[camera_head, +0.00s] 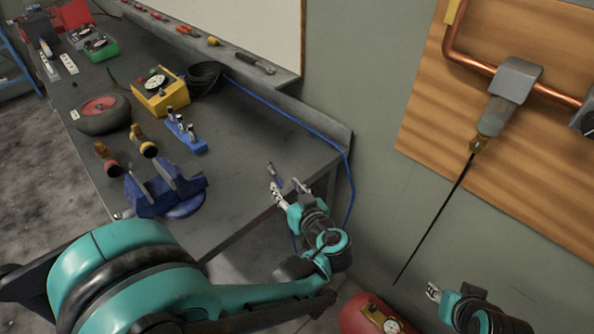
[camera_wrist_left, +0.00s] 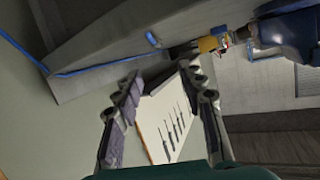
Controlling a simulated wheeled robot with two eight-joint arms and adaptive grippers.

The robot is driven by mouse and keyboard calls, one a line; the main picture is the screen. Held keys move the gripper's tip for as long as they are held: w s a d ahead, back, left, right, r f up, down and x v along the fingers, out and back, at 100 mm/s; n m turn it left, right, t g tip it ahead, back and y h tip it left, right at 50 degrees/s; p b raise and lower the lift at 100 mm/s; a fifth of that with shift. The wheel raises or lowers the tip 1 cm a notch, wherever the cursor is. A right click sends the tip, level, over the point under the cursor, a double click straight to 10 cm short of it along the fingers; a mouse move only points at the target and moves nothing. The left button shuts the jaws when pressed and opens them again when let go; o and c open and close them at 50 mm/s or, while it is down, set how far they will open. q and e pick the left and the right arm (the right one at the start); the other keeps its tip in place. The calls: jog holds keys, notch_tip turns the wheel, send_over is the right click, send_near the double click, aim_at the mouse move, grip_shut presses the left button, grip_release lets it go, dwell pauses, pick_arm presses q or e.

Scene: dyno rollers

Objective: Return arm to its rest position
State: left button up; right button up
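My left arm, teal and black, reaches in from the bottom left of the head view. My left gripper (camera_head: 287,186) is at the near right corner of the workbench. Its two fingers are spread apart with nothing between them. In the left wrist view the left gripper (camera_wrist_left: 162,80) is also open and empty. My right gripper (camera_head: 433,292) shows at the lower right of the head view, in front of the wall. Its fingers are small and overlap, so I cannot tell whether it is open.
The grey workbench (camera_head: 245,165) carries a blue vise (camera_head: 165,195), a blue holder (camera_head: 186,137), a yellow gauge box (camera_head: 162,95) and a wheel (camera_head: 101,113). A blue cable (camera_head: 300,124) runs along it. A red tank (camera_head: 362,317) and a wooden panel (camera_head: 450,115) are right.

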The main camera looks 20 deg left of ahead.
pick_arm(q)
jog(key=s+d+f+m+g+h, duration=0.1)
jog(key=s+d+m+h, duration=0.2)
jog(key=s+m+h, duration=0.1)
jog(key=s+d+f+m+g+h, duration=0.1)
jog(key=s+d+m+g+h, duration=0.1)
jog(key=s+h, duration=0.4)
jog(key=shift+s+d+f+m+h, duration=0.3)
jog(key=shift+s+d+m, duration=0.45)
jog(key=shift+m, duration=0.45)
jog(key=shift+a, duration=0.1)
